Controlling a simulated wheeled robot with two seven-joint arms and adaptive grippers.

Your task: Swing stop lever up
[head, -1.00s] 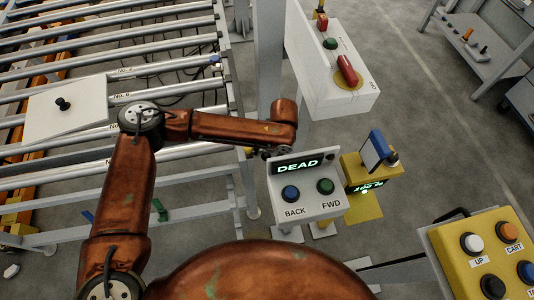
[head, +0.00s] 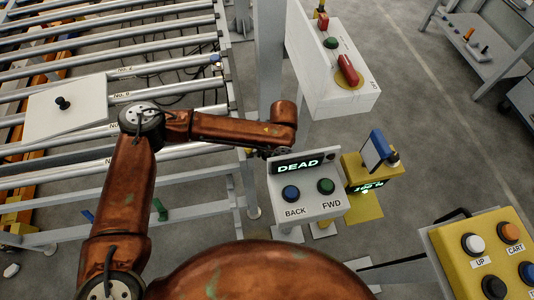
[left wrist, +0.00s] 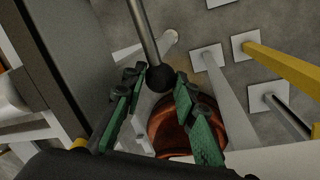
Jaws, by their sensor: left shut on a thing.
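The stop lever shows in the left wrist view as a grey metal rod (left wrist: 144,32) ending in a round black knob (left wrist: 160,79). The rod comes in from the top edge. My left gripper (left wrist: 159,82) has its green-padded fingers on either side of the knob and is shut on it. In the head view my left forearm (head: 230,128) reaches right, and its gripper is hidden behind the grey panel (head: 310,207) that reads DEAD. The lever cannot be made out in the head view. My right gripper is not in view.
The grey panel has a blue BACK button (head: 290,193) and a green FWD button (head: 326,186). A white box (head: 335,95) with a red handle stands behind it. A yellow post unit (head: 358,168) is to its right. Rollers (head: 110,60) carry a white plate (head: 65,118) at the left.

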